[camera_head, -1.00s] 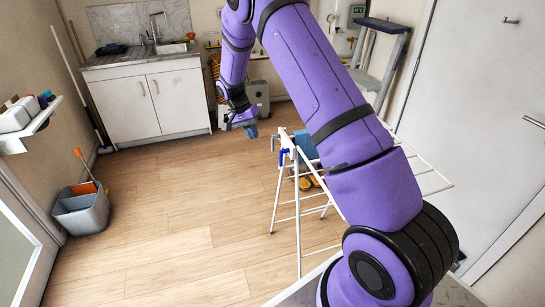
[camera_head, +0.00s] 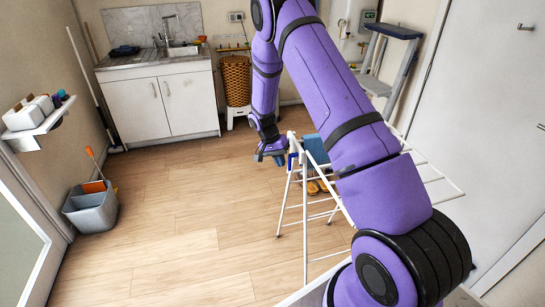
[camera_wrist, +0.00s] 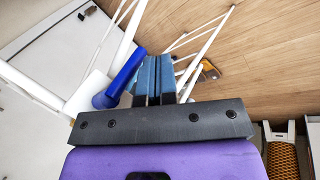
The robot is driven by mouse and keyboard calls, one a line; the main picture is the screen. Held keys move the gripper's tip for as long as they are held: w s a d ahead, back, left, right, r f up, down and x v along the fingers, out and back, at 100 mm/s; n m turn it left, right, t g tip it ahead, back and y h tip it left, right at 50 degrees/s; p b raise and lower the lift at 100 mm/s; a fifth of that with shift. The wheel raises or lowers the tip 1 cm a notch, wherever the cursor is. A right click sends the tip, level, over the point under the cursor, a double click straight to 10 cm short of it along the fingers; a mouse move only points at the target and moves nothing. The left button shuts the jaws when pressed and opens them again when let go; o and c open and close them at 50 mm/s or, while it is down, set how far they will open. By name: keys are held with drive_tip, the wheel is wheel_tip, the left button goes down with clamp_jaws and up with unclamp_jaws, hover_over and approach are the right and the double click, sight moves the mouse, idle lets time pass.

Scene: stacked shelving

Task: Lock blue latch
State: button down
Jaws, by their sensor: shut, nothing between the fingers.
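The blue latch (camera_head: 291,161) sits near the top of the white folding drying rack (camera_head: 284,200). In the wrist view the latch (camera_wrist: 121,79) is a slanted blue lever on a white frame bar, just left of my fingers. My gripper (camera_head: 277,158) is beside the rack's top, left of the latch in the head view. In the wrist view my gripper (camera_wrist: 153,78) is shut, its two blue-grey fingers side by side with nothing between them. The fingers look very near the latch; I cannot tell whether they touch it.
A blue cloth-like item (camera_head: 315,149) is at the rack's top, with orange-brown shoes (camera_head: 318,187) below. A grey bucket (camera_head: 91,207) stands at left, and a sink cabinet (camera_head: 160,104) and wicker basket (camera_head: 236,80) at the back. The wooden floor left of the rack is clear.

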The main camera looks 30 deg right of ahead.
drive_tip(key=shift+s+d, duration=0.3)
drive_tip(key=shift+s, duration=0.05)
drive_tip(key=shift+s+a+f+g+y, duration=0.1)
drive_tip(key=shift+s+g+y, duration=0.2)
drive_tip(key=shift+g, duration=0.7)
drive_tip(key=shift+s+a+r+n+g+y, duration=0.1)
drive_tip(key=shift+s+n+g+y, duration=0.25)
drive_tip(key=shift+g, duration=0.7)
drive_tip(key=shift+s+a+r+n+g+y, duration=0.15)
drive_tip(key=shift+s+g, duration=0.35)
drive_tip(key=shift+g, duration=0.5)
drive_tip(key=shift+s+a+f+n+g+y, duration=0.1)
drive_tip(key=shift+s+n+g, duration=0.25)
drive_tip(key=shift+g, duration=0.7)
drive_tip(key=shift+s+r, duration=0.1)
drive_tip(key=shift+s, duration=0.05)
